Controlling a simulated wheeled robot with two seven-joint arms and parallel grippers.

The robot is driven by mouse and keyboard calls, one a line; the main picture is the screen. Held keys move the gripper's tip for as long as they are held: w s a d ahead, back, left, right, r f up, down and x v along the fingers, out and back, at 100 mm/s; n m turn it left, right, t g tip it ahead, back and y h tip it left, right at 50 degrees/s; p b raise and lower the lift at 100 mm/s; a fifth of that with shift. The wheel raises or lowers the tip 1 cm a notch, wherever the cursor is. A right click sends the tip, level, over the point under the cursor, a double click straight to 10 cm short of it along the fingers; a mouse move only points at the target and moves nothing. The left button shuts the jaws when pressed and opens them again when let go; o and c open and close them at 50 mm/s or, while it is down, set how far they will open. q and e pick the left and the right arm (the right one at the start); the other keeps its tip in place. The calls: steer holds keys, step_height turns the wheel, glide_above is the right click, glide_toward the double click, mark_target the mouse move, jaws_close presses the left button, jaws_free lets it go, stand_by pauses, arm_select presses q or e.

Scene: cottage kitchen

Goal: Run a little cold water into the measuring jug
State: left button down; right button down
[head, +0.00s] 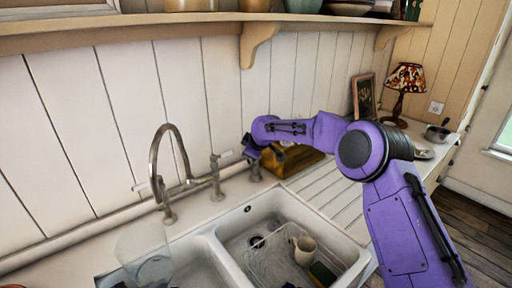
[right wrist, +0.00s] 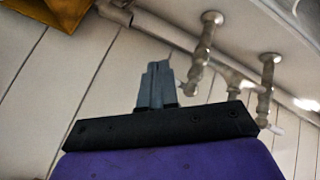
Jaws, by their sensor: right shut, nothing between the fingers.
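A clear measuring jug (head: 146,252) stands at the lower left of the head view, at the left basin and in front of the arched tap spout (head: 170,130). Its base is hard to make out. A tap pillar with a pale lever (head: 216,176) stands right of the spout. My right gripper (head: 249,150) is above the back rim of the sink, right of that pillar. In the right wrist view its fingers (right wrist: 157,68) are shut and empty, beside a metal tap pillar (right wrist: 204,50); contact cannot be told. A second pillar (right wrist: 267,80) stands further right. My left gripper is not in view.
The white double sink (head: 222,238) holds a cream mug (head: 304,249) and a dark sponge-like block (head: 321,273) in its right basin. A yellow-brown box (head: 293,160) sits behind my right forearm. A wooden shelf (head: 210,27) overhangs the wall. A lamp (head: 405,80) stands right.

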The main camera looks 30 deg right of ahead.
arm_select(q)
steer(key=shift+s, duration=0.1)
arm_select(e)
step_height(320, 180, up, 3)
steer(key=s+d, duration=0.2)
step_height(320, 180, down, 5)
steer(key=s+a, duration=0.2)
steer(key=m+t+y, duration=0.1)
steer(key=m+t, duration=0.7)
glide_toward(228, 154)
steer(key=w, duration=0.2)
steer(key=w+f, duration=0.1)
steer(key=w, duration=0.2)
steer(key=shift+w+a, duration=0.1)
steer(key=shift+w, duration=0.15)
steer(key=shift+w+f, duration=0.15)
steer(key=shift+w, duration=0.5)
